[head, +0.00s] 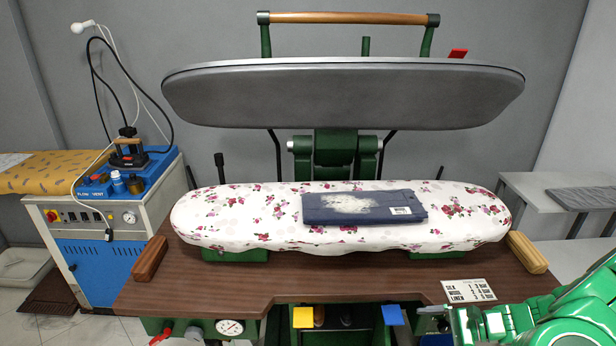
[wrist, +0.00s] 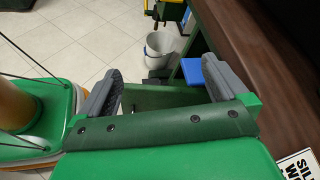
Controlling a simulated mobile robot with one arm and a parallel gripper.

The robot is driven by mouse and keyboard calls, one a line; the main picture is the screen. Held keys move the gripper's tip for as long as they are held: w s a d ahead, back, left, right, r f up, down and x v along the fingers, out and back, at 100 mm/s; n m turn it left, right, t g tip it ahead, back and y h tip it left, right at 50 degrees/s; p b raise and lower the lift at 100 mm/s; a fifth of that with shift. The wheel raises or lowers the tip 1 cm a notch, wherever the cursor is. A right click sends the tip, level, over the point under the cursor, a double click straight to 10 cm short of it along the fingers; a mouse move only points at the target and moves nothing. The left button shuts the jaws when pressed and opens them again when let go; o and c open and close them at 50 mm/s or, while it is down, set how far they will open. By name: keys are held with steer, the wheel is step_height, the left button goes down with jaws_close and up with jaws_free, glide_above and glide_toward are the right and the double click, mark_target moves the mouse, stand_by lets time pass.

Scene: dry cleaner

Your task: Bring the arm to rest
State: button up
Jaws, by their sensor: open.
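My gripper (wrist: 163,76) is open and empty in the wrist view, with its two dark grey ribbed fingers well apart. It is beside the edge of the brown wooden table (wrist: 262,85), with tiled floor and the parts under the table beyond the fingers. In the head view my green arm (head: 560,322) is at the lower right corner, in front of the table's right front edge. A folded dark blue garment (head: 330,212) with a pale patch and a white label lies on the flowered pressing board (head: 460,208), apart from my arm.
The grey upper press plate (head: 345,95) is raised above the board. A printed card (head: 468,290) lies on the table close to my arm. Yellow (head: 303,317) and blue (head: 392,314) pads show below the table front. A white bucket (wrist: 160,45) stands on the floor.

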steer(key=s+a+r+n+g+h, duration=0.3)
steer(key=s+a+r+n, duration=0.15)
steer(key=a+r, duration=0.5)
steer(key=s+a+r+n+g+h, duration=0.2)
steer(key=s+a+r+n+g, duration=0.3)
steer(key=a+r, duration=0.4)
steer(key=s+r+n+t+h, duration=0.1)
steer(key=s+r+n+h, duration=0.2)
steer(key=s, duration=0.6)
steer(key=s+r+n+t+h, duration=0.1)
steer(key=s+r+n+h, duration=0.3)
steer(key=s+r, duration=0.3)
steer(key=s+h, duration=0.1)
steer(key=s, duration=0.1)
steer(key=shift+s+d+t, duration=0.3)
steer(key=shift+s, duration=0.05)
stand_by(0.6)
